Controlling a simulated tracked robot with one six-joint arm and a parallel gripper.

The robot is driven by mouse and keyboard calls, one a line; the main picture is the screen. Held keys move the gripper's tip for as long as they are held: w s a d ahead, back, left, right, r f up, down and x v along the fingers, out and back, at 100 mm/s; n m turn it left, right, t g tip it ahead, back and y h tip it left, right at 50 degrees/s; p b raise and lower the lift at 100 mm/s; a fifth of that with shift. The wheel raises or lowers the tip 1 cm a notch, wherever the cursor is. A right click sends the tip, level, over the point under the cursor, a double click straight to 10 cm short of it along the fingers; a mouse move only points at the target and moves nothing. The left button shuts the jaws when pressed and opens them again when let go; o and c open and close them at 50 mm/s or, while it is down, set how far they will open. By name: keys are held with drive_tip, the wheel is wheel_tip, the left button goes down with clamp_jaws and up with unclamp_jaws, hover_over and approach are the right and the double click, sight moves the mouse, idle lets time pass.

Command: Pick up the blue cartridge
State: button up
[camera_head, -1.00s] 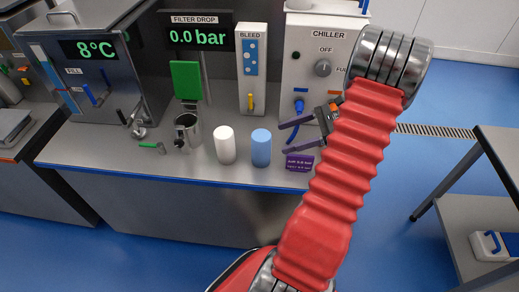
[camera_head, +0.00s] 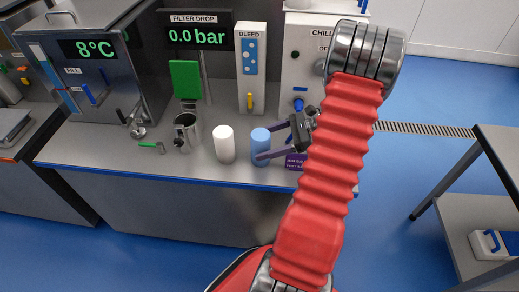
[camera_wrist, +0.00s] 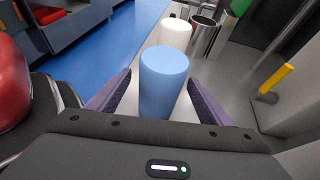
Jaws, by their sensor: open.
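The blue cartridge (camera_head: 261,145) is an upright light-blue cylinder on the steel counter, near its front edge. My gripper (camera_head: 263,145) is open and has come in from the right, with its purple fingers at the cartridge. In the wrist view the blue cartridge (camera_wrist: 163,82) stands between the two open fingers of my gripper (camera_wrist: 158,92), one on each side. I cannot tell whether either finger touches it. A white cylinder (camera_head: 224,144) stands upright just left of the cartridge and shows beyond it in the wrist view (camera_wrist: 174,35).
A metal jug (camera_head: 187,133) stands left of the white cylinder. The bleed panel (camera_head: 250,70) and chiller (camera_head: 300,65) stand behind. The counter's blue front edge (camera_head: 150,172) is close.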

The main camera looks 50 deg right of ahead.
drive_tip(key=shift+x, duration=2.6)
drive_tip(key=shift+r, duration=0.15)
drive_tip(key=c, duration=1.3)
